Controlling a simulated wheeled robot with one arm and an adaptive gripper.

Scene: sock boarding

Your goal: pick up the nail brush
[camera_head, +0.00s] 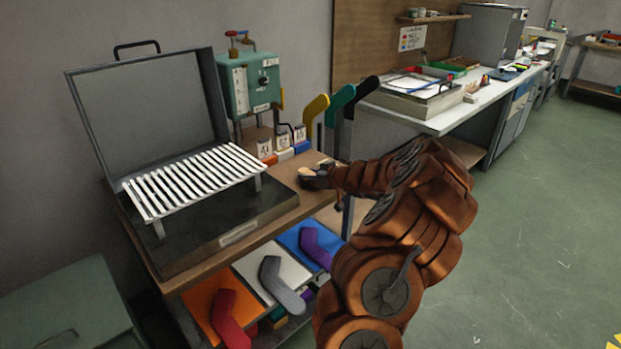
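I cannot make out a nail brush for certain. Small brown and pale items (471,92) sit on the white counter at the back, too small to tell apart. My gripper (314,172) is at the right end of the wooden bench, low over its top and in front of the small labelled boxes. Its pale-tipped fingers are small and partly hidden, so I cannot tell whether they are open or shut, or hold anything. My brown arm reaches to it from the lower right and hides part of the bench's right side.
The wooden bench (283,212) bears an open black case (195,255) with a white slatted rack (190,181). A green control box (253,85) and sock-shaped boards (340,100) stand behind. A white counter (432,122) holds a tray. Green floor is clear at right.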

